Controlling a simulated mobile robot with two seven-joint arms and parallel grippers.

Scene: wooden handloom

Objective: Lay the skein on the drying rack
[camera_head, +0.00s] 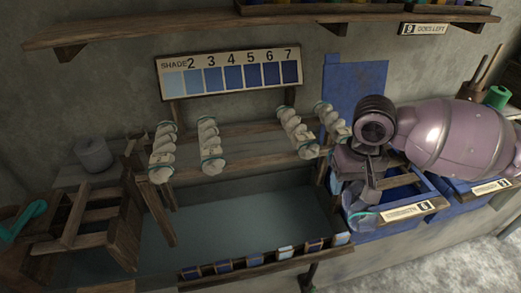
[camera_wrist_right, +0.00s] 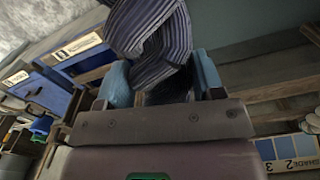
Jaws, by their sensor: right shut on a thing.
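My right gripper (camera_head: 362,188) is shut on a striped grey-purple skein (camera_wrist_right: 150,38), which sits between the blue fingers (camera_wrist_right: 163,78) in the right wrist view. In the head view the skein (camera_head: 358,200) hangs below the gripper, partly hidden, in front of the blue bins. Several pale twisted skeins (camera_head: 162,152) with teal ties hang along a wooden rail (camera_head: 255,137) above the tank. A wooden slatted frame (camera_head: 90,215) stands at the left; I cannot tell which of these is the drying rack.
A long tank (camera_head: 220,222) lies below the rail, with a row of coloured swatches (camera_head: 255,261) along its front edge. A shade card (camera_head: 230,75) is on the wall. Blue bins (camera_head: 395,195) stand at the right. A grey pot (camera_head: 93,153) is at the left.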

